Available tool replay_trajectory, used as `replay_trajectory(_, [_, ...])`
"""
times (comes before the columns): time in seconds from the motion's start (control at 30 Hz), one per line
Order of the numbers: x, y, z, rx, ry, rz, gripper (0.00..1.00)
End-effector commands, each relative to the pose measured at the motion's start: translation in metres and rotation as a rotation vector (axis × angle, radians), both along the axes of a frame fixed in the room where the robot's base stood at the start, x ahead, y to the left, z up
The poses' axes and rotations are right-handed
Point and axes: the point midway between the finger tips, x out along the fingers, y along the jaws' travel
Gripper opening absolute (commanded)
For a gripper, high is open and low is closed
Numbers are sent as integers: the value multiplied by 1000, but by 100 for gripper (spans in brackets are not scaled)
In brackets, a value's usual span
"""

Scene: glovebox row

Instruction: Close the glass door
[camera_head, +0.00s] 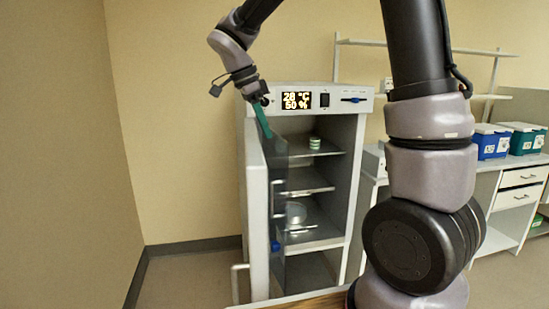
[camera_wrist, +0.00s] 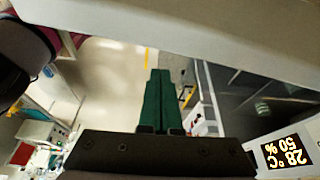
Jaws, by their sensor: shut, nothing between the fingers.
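The glass door (camera_head: 276,163) is a dark, see-through panel at the left of the cabinet's opening in the head view. It stands ajar, with shelves showing to its right. The white outer door (camera_head: 257,222) stands swung open just left of it. My gripper (camera_head: 267,134) is shut and empty, its green fingers pointing down at the top of the two doors. In the wrist view the shut fingers (camera_wrist: 160,73) lie between a broad pale band above and a dark area at the right. I cannot tell whether they touch the glass.
The cabinet (camera_head: 363,117) has a lit display (camera_head: 296,100) above its opening. A small striped item (camera_head: 315,143) stands on its upper shelf. A bench with blue (camera_head: 491,141) and green (camera_head: 523,138) boxes is at the right. Floor is clear at the left.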

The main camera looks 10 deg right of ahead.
Motion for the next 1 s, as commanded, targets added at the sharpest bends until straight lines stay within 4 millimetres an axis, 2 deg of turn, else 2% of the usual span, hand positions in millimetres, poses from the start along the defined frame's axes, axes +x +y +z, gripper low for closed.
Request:
replay_trajectory(0.17, [3, 0, -11, -17, -7, -27, 0])
replay_trajectory(0.63, [3, -29, -83, -15, -4, -25, 0])
replay_trajectory(0.8, [3, -34, -94, -13, -7, -25, 0])
replay_trajectory(1.0, [4, -34, -95, -12, -8, -24, 0])
